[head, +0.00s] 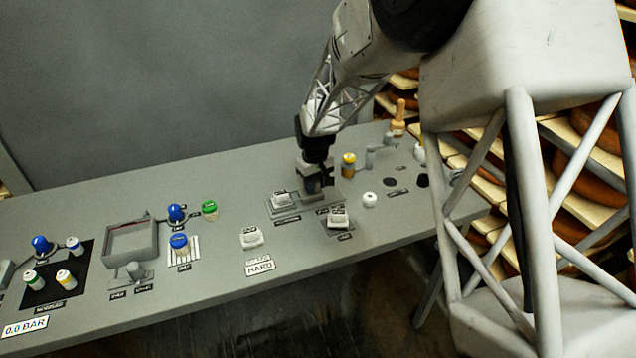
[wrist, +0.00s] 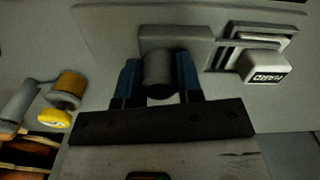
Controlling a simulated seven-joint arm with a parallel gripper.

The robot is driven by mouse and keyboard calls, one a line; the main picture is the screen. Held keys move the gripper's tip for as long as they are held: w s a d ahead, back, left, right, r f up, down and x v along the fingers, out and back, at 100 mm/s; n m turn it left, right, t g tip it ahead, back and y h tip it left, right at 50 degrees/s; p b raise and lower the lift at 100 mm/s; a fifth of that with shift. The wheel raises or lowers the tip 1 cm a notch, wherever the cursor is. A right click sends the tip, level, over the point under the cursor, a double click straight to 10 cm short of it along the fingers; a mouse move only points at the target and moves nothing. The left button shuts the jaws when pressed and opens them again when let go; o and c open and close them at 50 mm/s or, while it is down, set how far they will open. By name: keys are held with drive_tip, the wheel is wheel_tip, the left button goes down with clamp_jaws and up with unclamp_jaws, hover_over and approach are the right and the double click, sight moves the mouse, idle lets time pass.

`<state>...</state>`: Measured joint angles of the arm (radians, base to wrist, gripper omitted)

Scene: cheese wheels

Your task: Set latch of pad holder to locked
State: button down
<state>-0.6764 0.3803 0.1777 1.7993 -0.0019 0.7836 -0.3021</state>
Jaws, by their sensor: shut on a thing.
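The pad holder (head: 298,208) is a low grey plate on the bench, with a white pad (head: 281,199) on it. My gripper (head: 313,186) points down at the holder's right end. In the wrist view its two blue fingers (wrist: 158,80) are shut on a grey cylindrical knob (wrist: 158,70), which seems to be the latch. The knob stands against a grey block (wrist: 190,45). In the head view my gripper hides most of the knob, and the latch's setting cannot be read.
A yellow-topped jar (head: 348,160) stands close right of my gripper; it also shows in the wrist view (wrist: 55,118). Another white pad (head: 338,216) and a white knob (head: 369,200) are nearby. A loose white block (head: 251,238) lies in front. Free bench lies left of the holder.

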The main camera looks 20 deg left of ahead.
drive_tip(key=c, duration=0.8)
unclamp_jaws()
drive_tip(key=shift+s+a, duration=0.2)
drive_tip(key=shift+r, duration=0.1)
drive_tip(key=shift+r, duration=3.8)
drive_tip(key=shift+d, duration=0.1)
